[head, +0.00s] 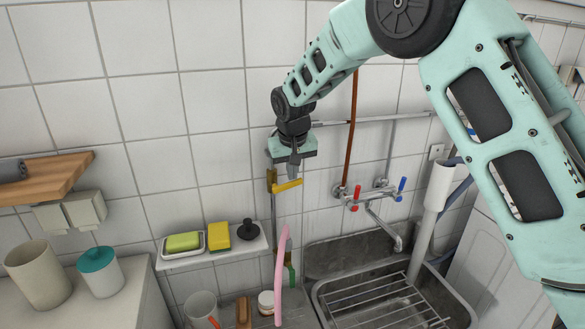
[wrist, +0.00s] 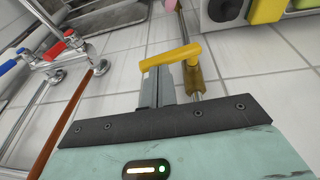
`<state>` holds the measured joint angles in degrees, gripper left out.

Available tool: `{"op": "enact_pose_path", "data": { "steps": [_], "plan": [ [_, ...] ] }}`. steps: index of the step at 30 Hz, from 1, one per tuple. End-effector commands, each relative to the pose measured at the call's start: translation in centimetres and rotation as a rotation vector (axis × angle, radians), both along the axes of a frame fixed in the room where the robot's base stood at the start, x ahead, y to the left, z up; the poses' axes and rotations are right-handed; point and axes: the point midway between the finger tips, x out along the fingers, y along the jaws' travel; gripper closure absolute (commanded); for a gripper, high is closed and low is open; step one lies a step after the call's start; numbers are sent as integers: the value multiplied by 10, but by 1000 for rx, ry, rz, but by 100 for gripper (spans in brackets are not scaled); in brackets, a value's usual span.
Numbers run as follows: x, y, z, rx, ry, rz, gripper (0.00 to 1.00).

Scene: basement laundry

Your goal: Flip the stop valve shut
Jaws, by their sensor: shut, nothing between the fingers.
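The stop valve has a yellow lever (head: 288,185) and a brass body (head: 271,178) on a thin vertical pipe against the tiled wall. The lever points sideways to the right, across the pipe, in the head view. In the wrist view the lever (wrist: 172,57) lies across the tips of my fingers, and the brass body (wrist: 201,90) is just to their right. My gripper (head: 295,173) is shut and empty, pointing down with its fingertips right at the lever. It also shows in the wrist view (wrist: 164,80). I cannot tell whether the fingers touch the lever.
A wall shelf (head: 213,243) with sponges and a black plug is left of the pipe. A pink hose-like piece (head: 281,270) rises below the valve. Red and blue taps (head: 374,192) and a copper pipe (head: 352,125) are to the right, above a sink (head: 345,255).

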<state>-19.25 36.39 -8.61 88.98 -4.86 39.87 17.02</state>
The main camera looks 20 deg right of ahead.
Motion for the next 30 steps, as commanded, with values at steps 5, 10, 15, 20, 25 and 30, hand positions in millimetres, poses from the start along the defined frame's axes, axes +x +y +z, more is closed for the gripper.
{"op": "enact_pose_path", "data": {
  "steps": [5,10,15,20,25,30],
  "plan": [
    [0,0,-2,0,-1,0,100],
    [0,0,-2,1,-1,0,100],
    [0,-5,-10,50,3,-4,100],
    [0,-10,-18,120,0,-4,100],
    [0,-13,-23,129,0,1,100],
    [-1,-14,-24,127,3,0,100]
  ]
}}
